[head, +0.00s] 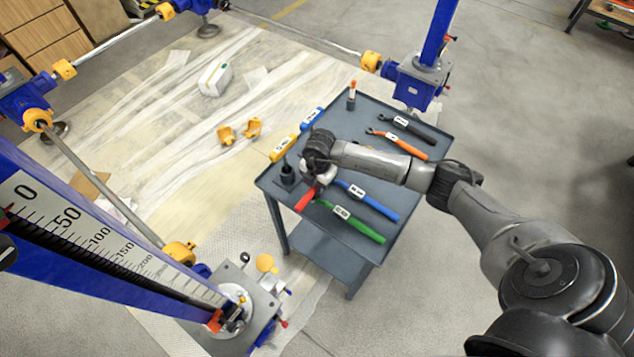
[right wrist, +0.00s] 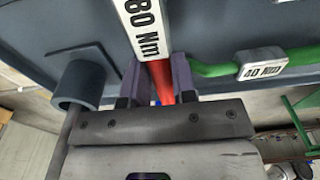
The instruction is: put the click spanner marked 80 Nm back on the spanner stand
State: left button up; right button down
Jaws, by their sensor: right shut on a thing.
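The red click spanner (head: 306,199) has a white label reading 80 Nm in the right wrist view (right wrist: 143,25). My right gripper (head: 324,178) is shut on it, with a finger on each side of its red shaft just beside the label. It is over the left part of the grey table (head: 362,251); I cannot tell whether the spanner touches the top. My gripper and arm hide part of it in the head view. No separate piece shows clearly as the spanner stand. My left gripper is not in view.
A green spanner (head: 350,221) and a blue spanner (head: 368,201) lie beside the gripper. Orange (head: 400,145) and black (head: 414,128) spanners lie farther back. A dark cup (head: 287,173) stands at the table's left corner. Blue jack columns (head: 437,35) stand around the table.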

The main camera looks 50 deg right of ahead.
jog(key=shift+f, duration=0.15)
jog(key=c, duration=1.4)
grip_release()
jog(key=shift+f, duration=0.15)
jog(key=o, duration=0.5)
